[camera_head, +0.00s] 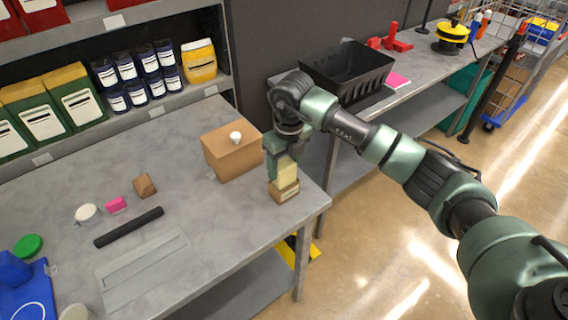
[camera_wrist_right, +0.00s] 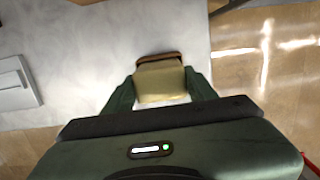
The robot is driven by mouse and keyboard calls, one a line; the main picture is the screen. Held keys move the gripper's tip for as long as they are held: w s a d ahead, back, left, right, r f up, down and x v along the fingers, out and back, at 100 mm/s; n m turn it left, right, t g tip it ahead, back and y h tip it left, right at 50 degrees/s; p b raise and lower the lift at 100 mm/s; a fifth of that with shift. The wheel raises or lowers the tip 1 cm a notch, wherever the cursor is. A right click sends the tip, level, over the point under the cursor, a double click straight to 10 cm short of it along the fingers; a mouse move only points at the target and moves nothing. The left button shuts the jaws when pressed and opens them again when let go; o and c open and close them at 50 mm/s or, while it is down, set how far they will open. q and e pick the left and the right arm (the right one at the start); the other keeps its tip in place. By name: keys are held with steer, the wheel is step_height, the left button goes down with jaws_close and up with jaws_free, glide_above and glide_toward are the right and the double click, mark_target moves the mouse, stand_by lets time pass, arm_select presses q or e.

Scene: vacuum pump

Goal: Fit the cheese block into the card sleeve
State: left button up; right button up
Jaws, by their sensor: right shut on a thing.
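The pale yellow cheese block (camera_head: 287,174) is held upright between the fingers of my right gripper (camera_head: 282,163), near the table's right corner. The brown card sleeve (camera_head: 285,192) with a pale label stands on the table directly under the block. The block's lower end meets the top of the sleeve; I cannot tell how far inside it is. In the right wrist view the block (camera_wrist_right: 160,84) sits between the two fingers of the gripper (camera_wrist_right: 160,92), and the sleeve's brown rim (camera_wrist_right: 160,57) shows just beyond it. My left gripper is not in view.
A brown cardboard box (camera_head: 232,153) with a white knob on top stands close left of the sleeve. The grey table (camera_head: 215,215) has its edge near the sleeve on the right. A black bar (camera_head: 129,227) and small items lie farther left. A black basket (camera_head: 347,72) stands behind.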

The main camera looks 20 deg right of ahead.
steer(key=shift+f+b, duration=0.55)
steer(key=shift+f, duration=0.05)
steer(key=o, duration=1.7)
steer(key=shift+r+p, duration=0.6)
step_height(320, 180, up, 12)
steer(key=s+b, duration=0.1)
steer(key=b, duration=0.3)
steer(key=shift+s+d, duration=0.25)
